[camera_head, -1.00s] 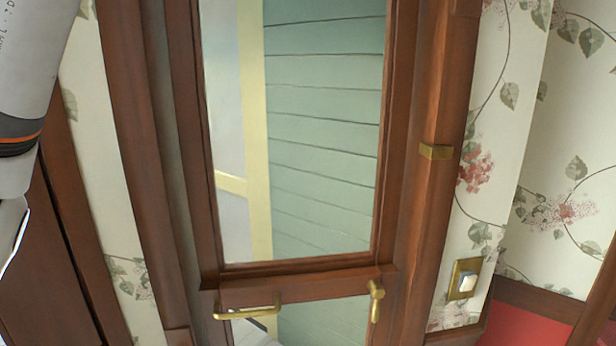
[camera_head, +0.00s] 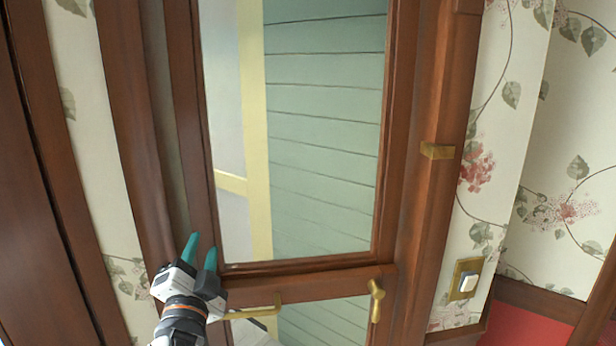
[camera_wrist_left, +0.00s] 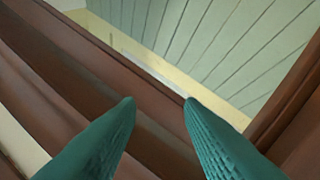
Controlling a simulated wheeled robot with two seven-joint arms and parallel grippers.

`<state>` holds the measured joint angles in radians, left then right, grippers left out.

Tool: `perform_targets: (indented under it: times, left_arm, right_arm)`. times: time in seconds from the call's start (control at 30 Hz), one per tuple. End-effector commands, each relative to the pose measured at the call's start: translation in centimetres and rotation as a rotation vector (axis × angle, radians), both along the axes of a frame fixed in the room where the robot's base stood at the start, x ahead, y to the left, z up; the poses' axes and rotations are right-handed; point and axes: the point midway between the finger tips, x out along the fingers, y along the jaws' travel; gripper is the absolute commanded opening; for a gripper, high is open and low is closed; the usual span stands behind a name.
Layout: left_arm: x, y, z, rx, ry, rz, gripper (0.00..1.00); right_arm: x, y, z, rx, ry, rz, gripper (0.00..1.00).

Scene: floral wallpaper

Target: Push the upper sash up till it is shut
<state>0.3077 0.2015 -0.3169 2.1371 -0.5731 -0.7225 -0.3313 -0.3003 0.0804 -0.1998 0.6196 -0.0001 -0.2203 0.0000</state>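The window's upper sash (camera_head: 306,264) is a wooden frame around a tall glass pane. A brass handle (camera_head: 262,313) lies along the rail below the pane at the left, and a brass latch (camera_head: 376,300) is at the right. My left gripper (camera_head: 201,245) is at the lower left corner of the sash, fingertips pointing up, and hides the handle's left end. In the left wrist view its teal fingers (camera_wrist_left: 158,101) are apart with nothing gripped between them; brown frame wood lies beyond. Contact with the wood cannot be told. My right gripper is not in view.
A brass block (camera_head: 437,151) sticks out from the right window jamb (camera_head: 430,210). A light switch (camera_head: 465,281) is on the floral wall to the right. Dark wood panelling (camera_head: 25,220) stands at the left.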

Motion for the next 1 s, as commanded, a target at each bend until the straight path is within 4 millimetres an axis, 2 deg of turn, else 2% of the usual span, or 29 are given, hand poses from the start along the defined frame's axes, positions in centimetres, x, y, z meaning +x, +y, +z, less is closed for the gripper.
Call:
perform_targets:
  times: [0.03, 0.13, 0.2, 0.3, 0.4, 0.5, 0.6, 0.87, 1.0]
  left_arm:
    - [-1.1, 0.8, -4.1, -0.085, 0.12, 0.009, 0.34]
    - [-3.8, 1.9, -11.2, -0.244, 0.34, 0.039, 0.34]
    - [-6.5, 2.5, -15.9, -0.349, 0.494, 0.068, 0.34]
    - [-11.1, 3.0, -21.7, -0.486, 0.708, 0.12, 0.34]
    - [-15.8, 3.0, -25.9, -0.591, 0.886, 0.172, 0.34]
    - [-19.8, 2.9, -28.7, -0.669, 1.027, 0.219, 0.34]
    - [-23.4, 2.8, -30.6, -0.728, 1.144, 0.264, 0.34]
    - [-31.9, 2.2, -33.3, -0.843, 1.4, 0.37, 0.34]
    - [-31.0, 2.1, -37.0, -0.842, 1.418, 0.38, 0.34]
  right_arm:
    - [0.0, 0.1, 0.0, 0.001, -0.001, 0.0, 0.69]
    - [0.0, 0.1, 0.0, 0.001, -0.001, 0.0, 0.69]
    - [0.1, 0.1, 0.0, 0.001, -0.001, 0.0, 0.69]
    - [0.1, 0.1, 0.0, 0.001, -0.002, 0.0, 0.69]
    - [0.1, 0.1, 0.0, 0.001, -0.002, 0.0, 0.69]
    - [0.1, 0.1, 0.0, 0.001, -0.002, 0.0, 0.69]
    - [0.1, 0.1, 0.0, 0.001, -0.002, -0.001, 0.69]
    - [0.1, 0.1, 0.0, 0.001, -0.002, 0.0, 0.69]
    - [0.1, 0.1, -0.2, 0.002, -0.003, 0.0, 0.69]
